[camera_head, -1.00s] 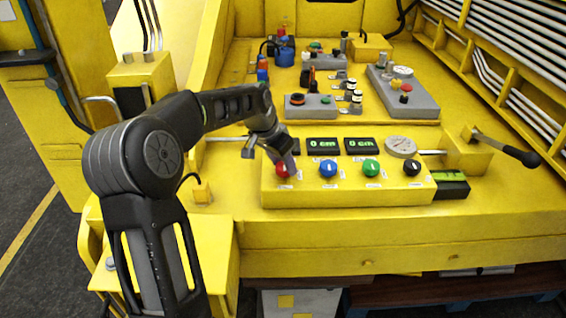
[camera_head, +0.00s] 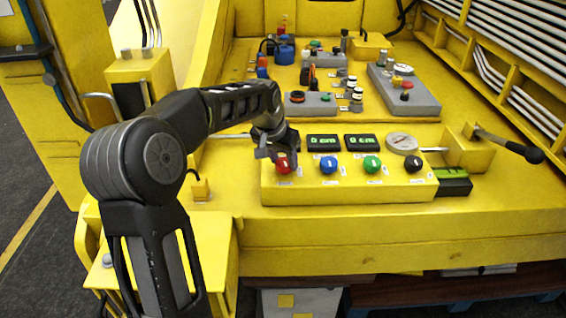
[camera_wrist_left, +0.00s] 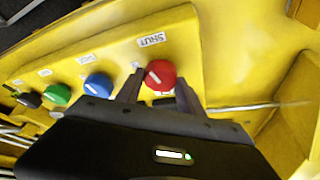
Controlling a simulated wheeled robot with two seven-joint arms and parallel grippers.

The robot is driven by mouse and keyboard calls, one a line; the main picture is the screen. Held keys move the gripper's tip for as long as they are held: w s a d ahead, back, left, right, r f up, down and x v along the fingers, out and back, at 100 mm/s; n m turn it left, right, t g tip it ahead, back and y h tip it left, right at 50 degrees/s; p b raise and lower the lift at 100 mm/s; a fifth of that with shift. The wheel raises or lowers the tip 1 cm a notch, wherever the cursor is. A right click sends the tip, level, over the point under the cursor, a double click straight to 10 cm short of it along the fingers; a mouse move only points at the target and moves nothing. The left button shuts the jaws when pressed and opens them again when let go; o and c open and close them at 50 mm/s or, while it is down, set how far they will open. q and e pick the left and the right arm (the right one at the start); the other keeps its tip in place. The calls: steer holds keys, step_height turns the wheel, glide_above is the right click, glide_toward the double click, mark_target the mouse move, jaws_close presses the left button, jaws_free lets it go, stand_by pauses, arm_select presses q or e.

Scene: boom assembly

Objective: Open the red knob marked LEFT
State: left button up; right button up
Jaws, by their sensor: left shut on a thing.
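The red knob (camera_head: 283,165) sits at the left end of a row of knobs on the yellow control box. In the left wrist view the red knob (camera_wrist_left: 160,75) shows a white line on its face and stands between the two fingers. My left gripper (camera_head: 277,157) is at the red knob, and in the wrist view the gripper (camera_wrist_left: 158,85) is shut on it. A label reading SHUT (camera_wrist_left: 151,40) is beside the knob. Some of the knob's side is hidden by the fingers. My right gripper is not in view.
A blue knob (camera_head: 327,166), a green knob (camera_head: 372,164) and a black knob (camera_head: 414,164) follow to the right. Two green displays (camera_head: 323,142) and a gauge (camera_head: 401,143) are behind them. A black-handled lever (camera_head: 515,147) is at right.

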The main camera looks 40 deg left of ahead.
arm_select(q)
steer(key=n+b, duration=0.1)
steer(key=n, duration=0.1)
steer(key=n+y+b, duration=0.1)
steer(key=n, duration=0.1)
steer(key=shift+w+d+f+y, duration=0.1)
steer(key=shift+d+y, duration=0.1)
steer(key=shift+y, duration=0.1)
steer(key=n+g+y+b, duration=0.1)
steer(key=n, duration=0.3)
steer(key=shift+w+b, duration=0.1)
steer(key=shift+b, duration=0.3)
steer(key=n+g, duration=0.1)
steer(key=n, duration=0.1)
steer(key=shift+n+y, duration=0.4)
steer(key=shift+w+n+g+p, duration=0.15)
steer(key=shift+n+g, duration=0.3)
steer(key=shift+n, duration=0.65)
steer(key=shift+s+n+g+p, duration=0.15)
steer(key=shift+n+g, duration=0.3)
steer(key=shift+n, duration=0.65)
steer(key=shift+y, duration=0.3)
steer(key=o, duration=1.4)
steer(key=shift+w, duration=0.1)
steer(key=shift+d+r, duration=0.1)
steer(key=shift+r, duration=0.1)
